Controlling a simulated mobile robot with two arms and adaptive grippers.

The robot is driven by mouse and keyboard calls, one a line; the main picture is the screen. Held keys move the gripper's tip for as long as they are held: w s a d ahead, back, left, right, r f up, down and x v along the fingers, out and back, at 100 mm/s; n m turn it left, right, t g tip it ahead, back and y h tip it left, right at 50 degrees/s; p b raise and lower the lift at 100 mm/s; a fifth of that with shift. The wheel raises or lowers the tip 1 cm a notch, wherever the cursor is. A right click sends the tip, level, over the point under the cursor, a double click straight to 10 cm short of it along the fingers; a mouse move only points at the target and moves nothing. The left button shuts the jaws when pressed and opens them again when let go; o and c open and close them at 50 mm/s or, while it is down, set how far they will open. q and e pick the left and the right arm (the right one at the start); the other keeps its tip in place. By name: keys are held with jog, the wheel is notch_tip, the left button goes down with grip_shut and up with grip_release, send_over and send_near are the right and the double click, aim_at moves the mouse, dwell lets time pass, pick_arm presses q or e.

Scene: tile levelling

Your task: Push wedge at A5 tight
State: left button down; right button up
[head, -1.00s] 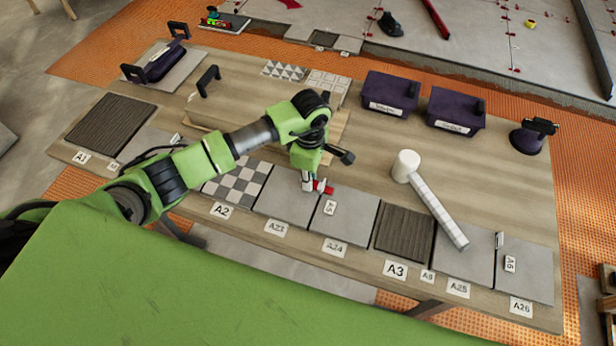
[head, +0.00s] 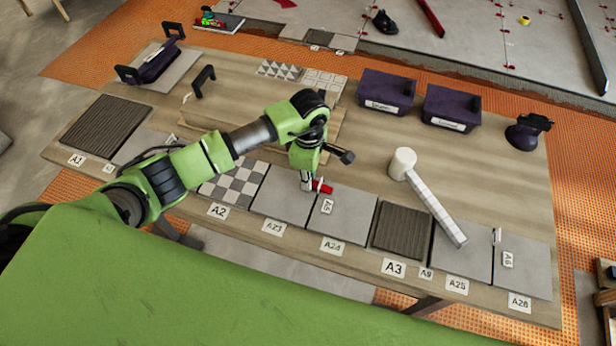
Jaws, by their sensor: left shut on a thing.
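A red wedge (head: 325,188) sits at the seam between the two grey tiles above the labels A23 and A24, just behind the A5 label (head: 327,207). My left gripper (head: 307,186) points down at the left end of the wedge and is shut on it. The gripper partly hides the wedge and the clip at the seam. How deep the wedge sits in the clip cannot be told. My right gripper is not in view.
Two dark bins (head: 386,92) (head: 451,107) and a suction cup (head: 527,133) stand at the back right.

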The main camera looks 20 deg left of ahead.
pick_arm(q)
jog(key=c, duration=1.9)
grip_release()
jog(key=shift+d, duration=0.2)
